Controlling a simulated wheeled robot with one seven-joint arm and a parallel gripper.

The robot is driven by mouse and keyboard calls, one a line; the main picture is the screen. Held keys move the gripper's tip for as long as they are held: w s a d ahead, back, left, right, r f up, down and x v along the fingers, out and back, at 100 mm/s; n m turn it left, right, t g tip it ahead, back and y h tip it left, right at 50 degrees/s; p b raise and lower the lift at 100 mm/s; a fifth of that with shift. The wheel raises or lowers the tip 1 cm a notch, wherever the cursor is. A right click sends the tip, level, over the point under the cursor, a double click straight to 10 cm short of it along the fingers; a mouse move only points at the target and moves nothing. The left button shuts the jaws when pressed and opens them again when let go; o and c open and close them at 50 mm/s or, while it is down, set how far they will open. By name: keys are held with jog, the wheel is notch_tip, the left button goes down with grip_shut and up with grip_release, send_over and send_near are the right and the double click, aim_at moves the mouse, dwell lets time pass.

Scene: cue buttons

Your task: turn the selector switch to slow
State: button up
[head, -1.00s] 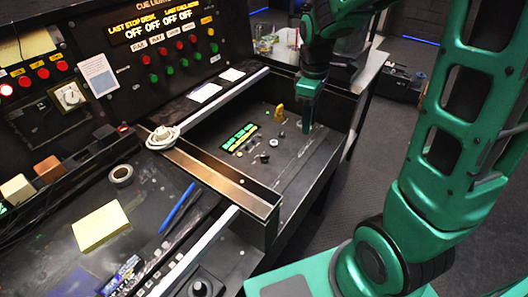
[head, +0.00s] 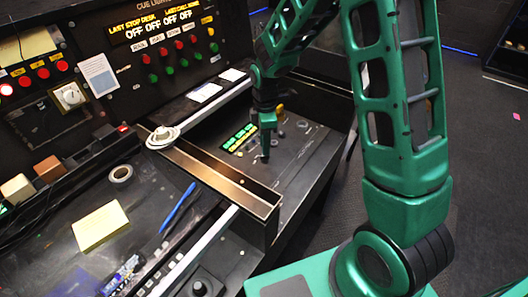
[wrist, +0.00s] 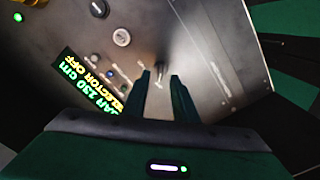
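A small light lever (wrist: 162,66), which looks like the selector switch, stands on the dark panel just beyond my fingertips in the wrist view. Small labels around it are too small to read. The panel's display (wrist: 92,82) reads "SELECTOR OFF" beside another line. It also shows in the head view (head: 239,138). My gripper (wrist: 161,80) has its two fingers apart, with a narrow empty gap lined up with the lever. In the head view my gripper (head: 265,158) points down over the recessed panel, right of the display, and hides the lever.
A grey round knob (wrist: 121,37), a black knob (wrist: 99,8) and a blue button (wrist: 109,73) sit left of the lever. A metal-edged rail (head: 215,177) borders the panel's near side. The upright cue light panel (head: 160,45) stands behind on the left.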

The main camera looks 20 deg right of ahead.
aim_at(265, 157)
jog(key=shift+f, duration=2.05)
grip_shut()
